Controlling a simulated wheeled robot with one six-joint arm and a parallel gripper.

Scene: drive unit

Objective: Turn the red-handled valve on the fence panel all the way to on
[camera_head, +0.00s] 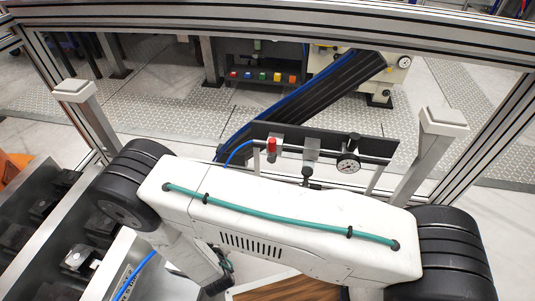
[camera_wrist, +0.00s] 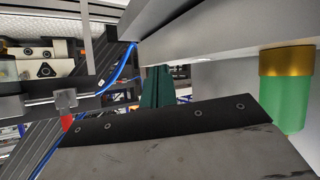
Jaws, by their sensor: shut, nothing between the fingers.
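The red-handled valve (camera_head: 271,145) is on the pipe along the dark fence panel (camera_head: 372,144), left of a round gauge. In the wrist view, its red handle (camera_wrist: 66,122) shows at the left, pointing down in that tilted picture. My gripper (camera_wrist: 157,72) shows in the wrist view as dark green fingers close together, beyond a grey, black-edged body. It is shut and empty, apart from the valve, which is to its left there. In the head view my white arm crosses in front of the panel, and the gripper fingers cannot be made out.
A gauge (camera_head: 348,163) sits on the pipe. Pale capped posts (camera_head: 442,122) and (camera_head: 73,90) flank the panel. A blue hose (camera_head: 238,152) runs behind. A green cylinder with a brass collar (camera_wrist: 286,62) is close at the right. Dark machine parts (camera_head: 44,208) are at the left.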

